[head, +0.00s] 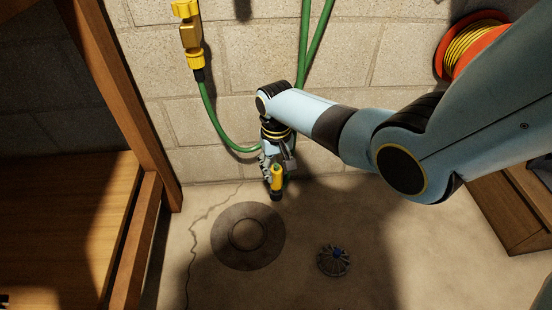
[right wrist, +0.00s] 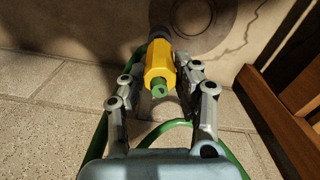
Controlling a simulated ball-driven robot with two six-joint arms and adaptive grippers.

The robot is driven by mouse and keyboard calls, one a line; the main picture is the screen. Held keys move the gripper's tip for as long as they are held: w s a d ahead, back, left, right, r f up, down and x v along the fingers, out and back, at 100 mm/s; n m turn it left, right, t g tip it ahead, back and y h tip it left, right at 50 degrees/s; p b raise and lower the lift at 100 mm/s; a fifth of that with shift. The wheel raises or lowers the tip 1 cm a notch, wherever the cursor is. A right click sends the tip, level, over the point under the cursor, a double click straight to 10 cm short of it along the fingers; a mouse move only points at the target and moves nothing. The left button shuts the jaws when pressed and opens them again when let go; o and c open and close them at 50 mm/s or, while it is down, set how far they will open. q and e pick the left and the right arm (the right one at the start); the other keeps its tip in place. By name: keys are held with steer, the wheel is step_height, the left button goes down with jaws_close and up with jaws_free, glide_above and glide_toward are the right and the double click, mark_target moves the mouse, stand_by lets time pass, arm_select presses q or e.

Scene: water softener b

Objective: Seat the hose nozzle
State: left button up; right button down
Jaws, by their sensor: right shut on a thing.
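The yellow hose nozzle (head: 277,180) is held by my right gripper (head: 275,170) above the floor by the wall. Its dark tip points down in the head view. In the right wrist view, the nozzle (right wrist: 158,65) sits between the two fingers (right wrist: 166,68), with a green end facing the camera. The green hose (head: 303,45) hangs along the wall. A dark round disc (head: 222,240) with an inner ring lies on the floor, below the nozzle in the picture; they look apart. My left gripper is not in view.
A yellow fitting (head: 190,40) with a green hose is on the block wall. A wooden frame (head: 128,110) stands left, an orange reel (head: 458,55) and wooden box (head: 507,212) right.

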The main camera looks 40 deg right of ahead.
steer(key=shift+f+b, duration=0.6)
steer(key=shift+f, duration=0.45)
steer(key=c, duration=0.9)
jaws_free()
steer(key=shift+r, duration=0.1)
step_height(320, 180, up, 12)
steer(key=shift+f, duration=0.1)
